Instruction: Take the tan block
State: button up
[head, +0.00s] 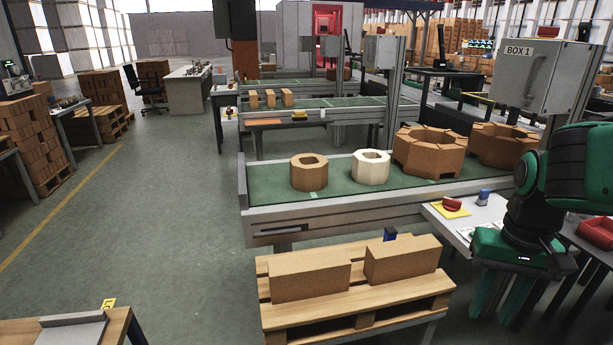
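Two tan rectangular blocks lie side by side on a wooden pallet (345,317) in the lower middle: a left block (310,281) and a right block (402,259). A small gap separates them. On the green conveyor (270,184) behind stand a tan octagonal ring block (309,172), a cream ring block (370,167) and two larger brown octagonal rings (429,150). Which one the task means cannot be told. My gripper (514,296) hangs at the lower right, apart from all the blocks. Its green fingers point down, partly hidden, and their opening is unclear.
A side table (458,225) with a red item on a yellow pad stands between the conveyor and my arm. A grey box marked BOX 1 (541,75) is above right. A small table (70,333) is at the lower left. The left floor is open.

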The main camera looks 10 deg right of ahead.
aim_at(308, 171)
jog(key=z, duration=0.05)
jog(key=i, duration=1)
jog(key=u, duration=0.05)
